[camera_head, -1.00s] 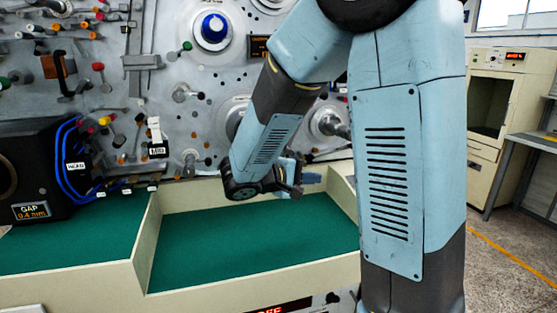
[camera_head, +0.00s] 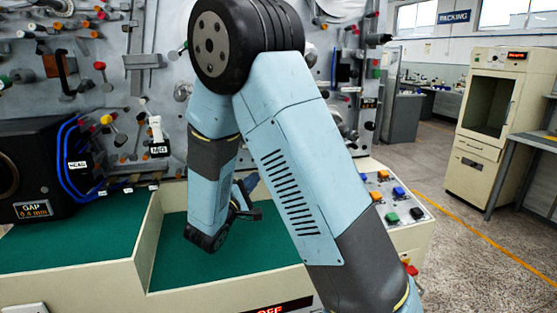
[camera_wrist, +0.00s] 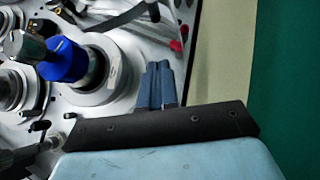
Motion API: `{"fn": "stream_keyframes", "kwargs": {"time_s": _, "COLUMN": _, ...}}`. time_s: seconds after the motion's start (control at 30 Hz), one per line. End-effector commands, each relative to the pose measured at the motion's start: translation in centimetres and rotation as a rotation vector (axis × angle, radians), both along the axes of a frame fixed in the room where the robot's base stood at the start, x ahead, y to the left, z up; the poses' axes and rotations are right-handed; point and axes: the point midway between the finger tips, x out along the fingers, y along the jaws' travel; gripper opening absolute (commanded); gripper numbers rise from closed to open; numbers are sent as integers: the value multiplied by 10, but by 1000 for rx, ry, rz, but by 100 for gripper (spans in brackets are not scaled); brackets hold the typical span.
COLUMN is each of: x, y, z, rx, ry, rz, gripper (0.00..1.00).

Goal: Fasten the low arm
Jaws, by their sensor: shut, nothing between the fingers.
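I cannot tell which part on the grey machine panel (camera_head: 110,120) is the low arm; no readable label marks it, and my arm hides much of the panel's lower right. My gripper (camera_head: 249,182) is low over the green tray, near the panel. In the wrist view my gripper (camera_wrist: 158,84) shows two blue-grey fingers side by side, shut and empty, in front of the panel. A blue collar on a metal spindle (camera_wrist: 65,62) is to their left.
A black gap gauge box (camera_head: 35,170) with blue cables is at left. The green tray floor (camera_head: 170,260) is bare behind a cream rim. A panel of coloured buttons (camera_head: 393,200) is at right. Levers with coloured knobs (camera_head: 107,120) crowd the panel's left.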

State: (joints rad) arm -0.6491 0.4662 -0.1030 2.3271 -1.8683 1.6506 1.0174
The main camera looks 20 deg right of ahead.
Motion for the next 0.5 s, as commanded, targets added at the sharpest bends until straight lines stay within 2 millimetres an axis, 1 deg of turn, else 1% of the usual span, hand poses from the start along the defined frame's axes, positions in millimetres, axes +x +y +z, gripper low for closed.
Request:
{"fn": "stream_keyframes", "kwargs": {"time_s": 0.17, "x": 6, "y": -6, "z": 2, "rx": 0, "ry": -1, "rz": -2, "gripper": 0}}
{"fn": "stream_keyframes", "kwargs": {"time_s": 0.27, "x": 14, "y": -16, "z": 5, "rx": 1, "ry": 0, "rz": -4, "gripper": 0}}
{"fn": "stream_keyframes", "kwargs": {"time_s": 0.5, "x": 44, "y": -43, "z": 14, "rx": 0, "ry": 0, "rz": -4, "gripper": 0}}
